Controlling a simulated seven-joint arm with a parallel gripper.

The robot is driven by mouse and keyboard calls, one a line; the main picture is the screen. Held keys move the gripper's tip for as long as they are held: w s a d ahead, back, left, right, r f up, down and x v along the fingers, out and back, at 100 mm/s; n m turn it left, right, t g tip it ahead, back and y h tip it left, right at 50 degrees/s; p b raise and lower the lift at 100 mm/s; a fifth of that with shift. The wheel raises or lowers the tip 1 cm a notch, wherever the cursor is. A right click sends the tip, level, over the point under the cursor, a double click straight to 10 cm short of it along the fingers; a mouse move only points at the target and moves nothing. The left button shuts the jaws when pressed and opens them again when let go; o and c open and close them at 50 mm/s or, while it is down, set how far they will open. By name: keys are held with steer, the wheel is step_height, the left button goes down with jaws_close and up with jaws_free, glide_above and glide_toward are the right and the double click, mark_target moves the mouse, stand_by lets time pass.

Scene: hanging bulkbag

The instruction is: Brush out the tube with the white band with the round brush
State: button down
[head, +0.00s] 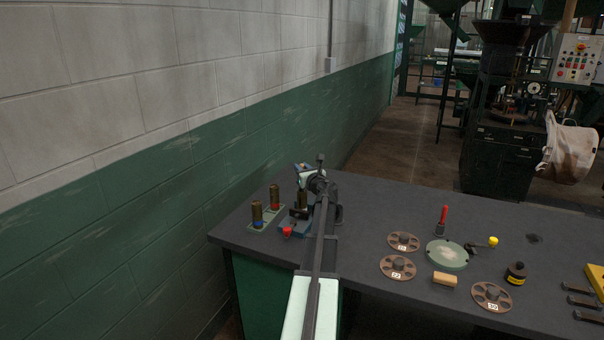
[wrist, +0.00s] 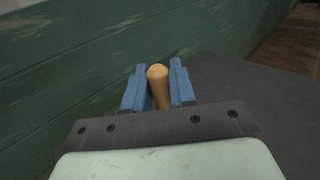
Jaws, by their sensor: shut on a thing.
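My gripper (wrist: 158,88) is shut on a tan wooden handle (wrist: 158,76), gripped between its blue jaws in the wrist view. I take this to be the round brush's handle; its bristles are hidden. In the head view my pale wrist (head: 307,175) is over the left part of the bench. A brass-coloured tube (head: 302,200) stands upright below it at a blue fixture with a red knob (head: 287,232). No white band shows on it. I cannot tell whether the brush is inside or above this tube.
Two more brass tubes stand left on a green plate, one with a blue band (head: 257,216) and one with a red band (head: 275,200). A wall borders the left.

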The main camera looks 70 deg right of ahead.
stand_by(0.3)
steer(key=shift+f, duration=2.25)
steer(key=shift+r, duration=0.15)
steer(key=shift+r, duration=2.1)
steer(key=shift+f, duration=0.1)
steer(key=shift+f, duration=2.15)
steer(key=shift+r, duration=2.25)
